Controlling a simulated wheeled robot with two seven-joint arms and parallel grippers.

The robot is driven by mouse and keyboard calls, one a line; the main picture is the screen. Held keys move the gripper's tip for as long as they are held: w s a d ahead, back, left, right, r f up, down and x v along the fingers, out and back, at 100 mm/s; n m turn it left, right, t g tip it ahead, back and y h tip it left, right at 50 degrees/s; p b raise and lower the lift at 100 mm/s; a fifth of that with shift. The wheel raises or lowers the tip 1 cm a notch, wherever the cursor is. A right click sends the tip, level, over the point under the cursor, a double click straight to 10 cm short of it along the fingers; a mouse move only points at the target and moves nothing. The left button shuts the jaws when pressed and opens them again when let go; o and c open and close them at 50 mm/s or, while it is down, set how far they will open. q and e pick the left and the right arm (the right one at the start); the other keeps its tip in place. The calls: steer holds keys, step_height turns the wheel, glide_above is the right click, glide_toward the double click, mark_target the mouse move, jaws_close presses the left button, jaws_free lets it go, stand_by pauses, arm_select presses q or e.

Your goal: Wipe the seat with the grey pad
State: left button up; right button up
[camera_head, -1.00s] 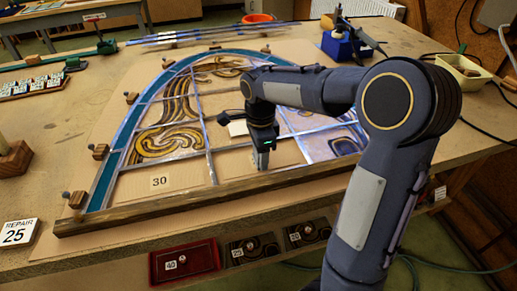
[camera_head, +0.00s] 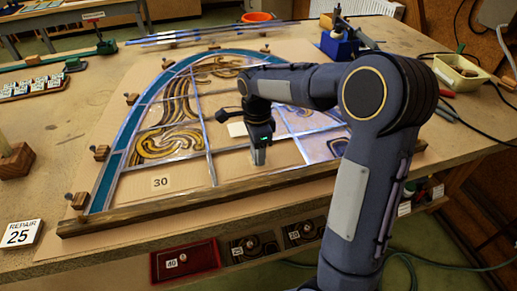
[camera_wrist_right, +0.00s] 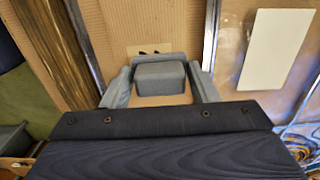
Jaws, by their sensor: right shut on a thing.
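The leaded panel (camera_head: 208,120) lies on the bench, with an arched teal border and several cells filled with patterned glass. Bare tan cells lie along its lower edge; which one is the seat I cannot tell for sure. My right gripper (camera_head: 259,153) points down over a bare cell in the lower middle. In the right wrist view its fingers (camera_wrist_right: 160,88) are shut on the grey pad (camera_wrist_right: 160,76), which is low over or on the tan surface; contact is unclear. In the head view the pad is hard to make out. My left gripper is not in view.
A wooden bar (camera_head: 170,206) runs along the panel's front edge. A pale card (camera_head: 237,129) lies on the panel, beside my gripper. Pegs (camera_head: 101,152) stand around the arch. A blue block (camera_head: 338,47) and a cream tray (camera_head: 460,72) stand at the back right.

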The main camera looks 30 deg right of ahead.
steer(key=shift+w+d, duration=0.1)
steer(key=shift+w, duration=0.2)
step_height(320, 180, up, 6)
steer(key=p, duration=0.5)
steer(key=shift+p, duration=0.3)
